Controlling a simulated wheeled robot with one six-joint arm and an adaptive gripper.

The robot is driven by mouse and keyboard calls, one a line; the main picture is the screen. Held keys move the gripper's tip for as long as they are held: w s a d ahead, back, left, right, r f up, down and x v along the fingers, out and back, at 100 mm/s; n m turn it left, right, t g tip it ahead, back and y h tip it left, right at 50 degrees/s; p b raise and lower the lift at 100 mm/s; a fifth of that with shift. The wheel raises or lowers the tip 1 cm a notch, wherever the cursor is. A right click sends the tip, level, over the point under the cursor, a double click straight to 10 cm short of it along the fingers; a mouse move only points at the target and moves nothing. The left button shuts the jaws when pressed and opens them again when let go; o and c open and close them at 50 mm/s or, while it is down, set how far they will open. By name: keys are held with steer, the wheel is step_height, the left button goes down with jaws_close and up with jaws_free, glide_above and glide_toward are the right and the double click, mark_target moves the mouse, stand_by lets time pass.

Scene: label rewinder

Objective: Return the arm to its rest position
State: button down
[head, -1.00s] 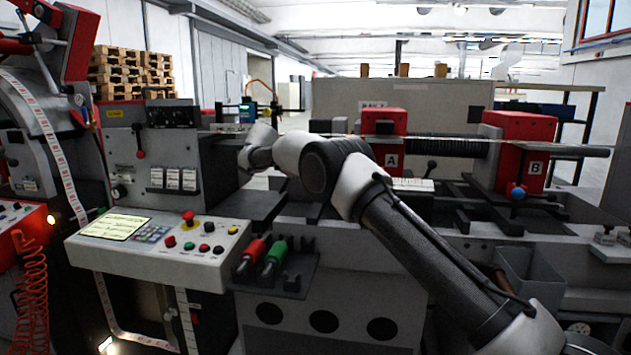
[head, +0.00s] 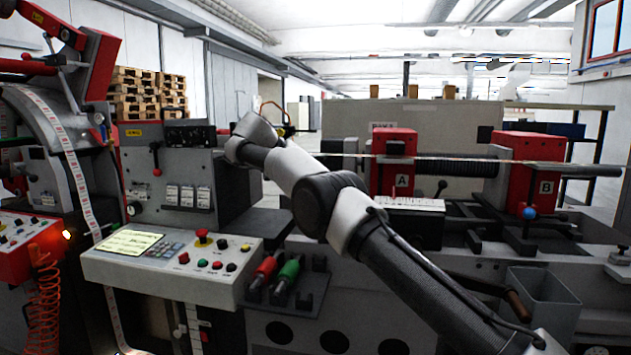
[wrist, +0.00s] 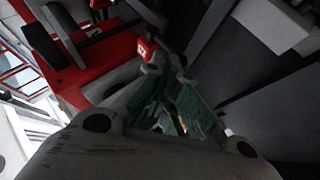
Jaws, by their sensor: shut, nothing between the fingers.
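In the head view my arm rises from the lower right to its elbow, then reaches up and left to the wrist in front of the machine. My gripper cannot be made out clearly there, since the wrist and forearm cover that area. In the wrist view the greenish fingers of my gripper (wrist: 168,68) are closed together, with nothing held between them. Red and dark grey machine parts show beyond the fingers. I cannot tell their exact distance from the fingertips.
Red blocks A (head: 396,165) and B (head: 522,173) carry a shaft across the machine. A control panel (head: 130,268), red and green-handled tools (head: 287,272) and a grey bin (head: 540,300) stand along the front. A red unwinding unit (head: 95,75) is at left. Open air lies above the machine.

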stand_by(0.3)
step_height(320, 180, down, 11)
steer(key=a+n+y, duration=0.2)
steer(key=a+n, duration=0.1)
steer(key=n, duration=0.2)
steer(key=shift+n+g+y, duration=0.7)
steer(key=shift+n+g, duration=0.1)
steer(key=shift+g, duration=0.1)
steer(key=s+d, duration=0.1)
steer(key=s+d+f, duration=0.1)
steer(key=s+d, duration=0.1)
steer(key=shift+s+f, duration=0.1)
steer(key=shift+f, duration=0.15)
steer(key=s+d+r+m+y, duration=0.1)
steer(key=s+d+r+y, duration=0.1)
steer(key=s+d, duration=0.7)
steer(key=s+d+r+m+t+y, duration=0.1)
steer(key=s+d, duration=0.9)
steer(key=s, duration=1.5)
steer(key=s+d+r+m+y, duration=0.2)
steer(key=s+d+r, duration=0.2)
steer(key=s+d, duration=0.5)
steer(key=s, duration=0.8)
steer(key=shift+d+r+m+t+y, duration=0.25)
steer(key=shift+r+m+t+y, duration=0.05)
steer(key=shift+t+y, duration=0.1)
steer(key=shift+a, duration=0.1)
